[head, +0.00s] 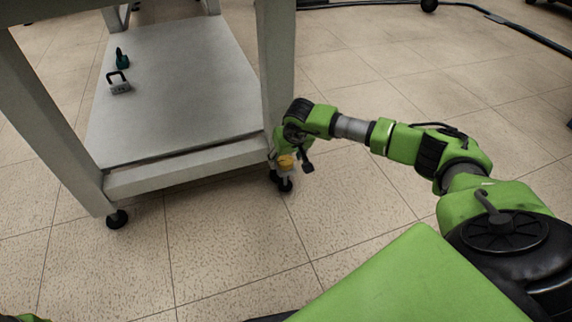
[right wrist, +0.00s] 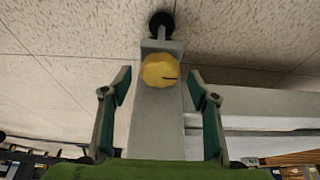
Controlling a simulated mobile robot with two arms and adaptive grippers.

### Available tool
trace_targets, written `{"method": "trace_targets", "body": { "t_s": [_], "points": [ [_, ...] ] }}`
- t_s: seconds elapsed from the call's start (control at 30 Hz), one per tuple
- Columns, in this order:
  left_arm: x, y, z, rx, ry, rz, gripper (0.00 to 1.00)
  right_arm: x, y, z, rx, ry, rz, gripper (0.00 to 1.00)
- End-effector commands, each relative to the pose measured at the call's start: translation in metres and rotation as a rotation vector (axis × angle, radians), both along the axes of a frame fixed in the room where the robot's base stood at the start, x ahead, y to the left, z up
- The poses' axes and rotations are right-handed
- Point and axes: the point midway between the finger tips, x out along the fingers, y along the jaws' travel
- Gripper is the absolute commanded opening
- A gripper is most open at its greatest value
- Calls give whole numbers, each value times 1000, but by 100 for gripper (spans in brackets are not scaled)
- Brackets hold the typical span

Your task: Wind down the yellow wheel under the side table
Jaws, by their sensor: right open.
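The side table (head: 150,183) is pale grey with a low shelf and black feet. The yellow wheel (head: 286,162) is low on its near right leg, just above the black foot. In the right wrist view the yellow wheel (right wrist: 159,71) is round and faceted with a dark mark, set against the leg near the black foot (right wrist: 161,25). My right gripper (right wrist: 158,87) is open, with one finger on each side of the leg and wheel, apart from both. In the head view my right gripper (head: 295,154) is partly hidden beside the leg. My left gripper is out of view.
A grey padlock-like block (head: 119,88) and a small teal item (head: 122,62) rest on the low shelf (head: 180,90). The tiled floor (head: 355,210) right of the table is clear. A dark cable (head: 500,22) lies at the back right.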

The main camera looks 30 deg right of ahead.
Motion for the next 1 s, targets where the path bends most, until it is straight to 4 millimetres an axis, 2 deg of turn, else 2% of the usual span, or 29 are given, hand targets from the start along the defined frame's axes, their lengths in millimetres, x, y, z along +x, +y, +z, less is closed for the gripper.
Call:
{"method": "trace_targets", "body": {
  "t_s": [0.1,0.4,0.43,0.57,0.6,0.77,1.0],
  "points": [
    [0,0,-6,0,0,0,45,3,-1,-8,0,-1,0,55],
    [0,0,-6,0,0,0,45,4,-1,-8,0,-1,-1,55],
    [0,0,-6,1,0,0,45,4,-1,-8,0,-1,-1,52],
    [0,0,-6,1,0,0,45,4,-1,-8,0,0,-1,18],
    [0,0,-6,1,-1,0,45,4,-1,-8,0,0,-1,16],
    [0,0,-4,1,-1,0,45,4,-1,-7,0,0,-9,16],
    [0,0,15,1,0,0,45,4,1,-5,0,2,-162,16]
  ]
}}
